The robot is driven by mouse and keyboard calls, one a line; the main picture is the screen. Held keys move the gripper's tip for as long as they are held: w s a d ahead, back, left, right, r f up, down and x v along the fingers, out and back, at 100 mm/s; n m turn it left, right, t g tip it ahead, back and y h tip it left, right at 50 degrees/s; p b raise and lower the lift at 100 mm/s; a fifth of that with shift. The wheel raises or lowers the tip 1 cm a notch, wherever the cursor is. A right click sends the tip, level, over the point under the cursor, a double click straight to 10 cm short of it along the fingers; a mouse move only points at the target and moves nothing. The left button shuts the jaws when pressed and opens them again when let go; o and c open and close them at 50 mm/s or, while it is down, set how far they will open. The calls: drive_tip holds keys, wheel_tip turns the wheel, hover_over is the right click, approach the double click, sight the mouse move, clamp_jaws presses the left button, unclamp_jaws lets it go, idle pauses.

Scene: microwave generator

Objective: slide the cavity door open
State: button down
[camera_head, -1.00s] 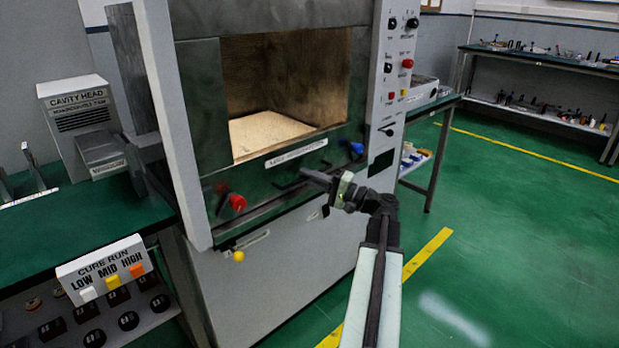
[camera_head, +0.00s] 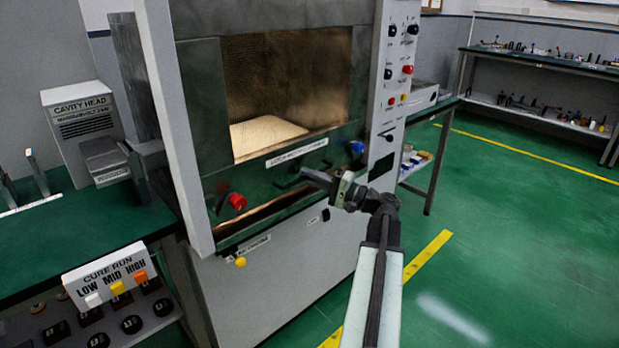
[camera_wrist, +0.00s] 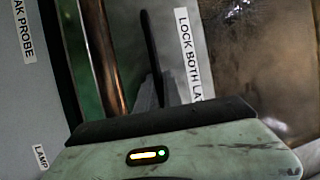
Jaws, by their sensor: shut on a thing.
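The cavity door (camera_head: 200,130) is a dark panel with a mesh window (camera_head: 290,85), and a lit pale floor shows through it. Its lower edge stands a little above the grey lower panel, with a coppery gap (camera_head: 262,217) between them. A dark bar handle (camera_head: 286,183) sits under the "LOCK BOTH LATCHES" label; it shows in the wrist view (camera_wrist: 149,45) too. My gripper (camera_head: 312,177) is shut on this handle, and its fingers (camera_wrist: 160,92) partly hide it. A red latch knob (camera_head: 237,201) is left of the handle and a blue one (camera_head: 356,148) is right.
A "CURE RUN" button box (camera_head: 108,275) and a "CAVITY HEAD" unit (camera_head: 82,120) stand at the left bench. A yellow knob (camera_head: 240,262) juts from the lower panel. Green floor (camera_head: 510,240) is open at the right.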

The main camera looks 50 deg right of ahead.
wheel_tip(320, 180, up, 46)
drive_tip(key=p, duration=4.4)
drive_tip(key=shift+f, duration=0.35)
drive_tip(key=c, duration=1.5)
unclamp_jaws()
drive_tip(key=b, duration=0.2)
approach(292, 3)
drive_tip(key=shift+v, duration=1.25)
drive_tip(key=shift+s+a, duration=0.1)
drive_tip(key=shift+s, duration=0.05)
